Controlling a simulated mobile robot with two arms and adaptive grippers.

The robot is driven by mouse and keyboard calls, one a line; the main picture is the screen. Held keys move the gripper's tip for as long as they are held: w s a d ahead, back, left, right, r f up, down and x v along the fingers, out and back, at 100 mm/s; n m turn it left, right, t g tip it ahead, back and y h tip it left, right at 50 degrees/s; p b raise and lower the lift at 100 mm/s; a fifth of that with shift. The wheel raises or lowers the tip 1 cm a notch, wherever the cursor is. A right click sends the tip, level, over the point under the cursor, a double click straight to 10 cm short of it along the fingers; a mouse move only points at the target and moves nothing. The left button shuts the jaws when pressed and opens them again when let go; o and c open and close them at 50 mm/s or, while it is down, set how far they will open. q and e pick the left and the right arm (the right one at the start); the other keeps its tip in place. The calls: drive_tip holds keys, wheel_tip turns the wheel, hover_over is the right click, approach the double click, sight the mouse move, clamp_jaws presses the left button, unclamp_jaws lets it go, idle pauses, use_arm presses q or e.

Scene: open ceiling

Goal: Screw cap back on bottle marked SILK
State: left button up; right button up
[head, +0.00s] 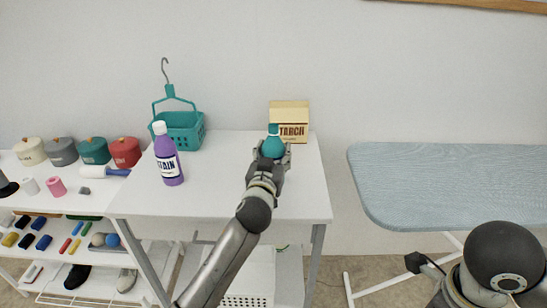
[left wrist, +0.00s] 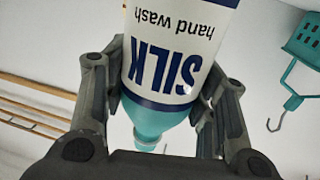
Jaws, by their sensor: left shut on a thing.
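The teal bottle marked SILK (head: 273,147) is in my left gripper (head: 271,156), above the right part of the white table. In the left wrist view, the bottle (left wrist: 158,112) shows its white label with "SILK hand wash" upside down in the picture. The fingers of my left gripper (left wrist: 165,78) are shut on its sides. The bottle's narrow end points down in that view, with a small pale rim; I cannot tell whether a cap is on it. No loose cap can be made out.
A purple STAIN bottle (head: 167,155) with a white cap stands on the white table (head: 220,196). A teal hanging basket (head: 184,130) and a STARCH box (head: 289,118) stand at the back. A blue ironing board (head: 450,185) is at right. The table's front middle is clear.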

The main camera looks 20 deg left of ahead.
sight(271, 145)
use_arm(q)
drive_tip(key=shift+r, duration=0.65)
use_arm(e)
drive_tip(key=shift+r, duration=0.1)
use_arm(q)
wheel_tip(271, 145, up, 3)
drive_tip(key=shift+s+a+f+p, duration=0.15)
drive_tip(key=shift+f+p, duration=0.05)
drive_tip(key=shift+p, duration=0.1)
use_arm(e)
drive_tip(key=shift+r, duration=0.25)
drive_tip(key=shift+r+p, duration=0.6)
use_arm(q)
drive_tip(key=s+a+r, duration=0.6)
drive_tip(key=s+r, duration=0.3)
drive_tip(key=s, duration=0.3)
drive_tip(key=shift+a, duration=0.35)
use_arm(e)
drive_tip(key=shift+r, duration=0.2)
use_arm(q)
drive_tip(key=shift+r, duration=0.1)
drive_tip(key=o, duration=0.6)
drive_tip(key=c, duration=0.9)
drive_tip(key=shift+d+p, duration=0.1)
drive_tip(key=shift+p, duration=0.2)
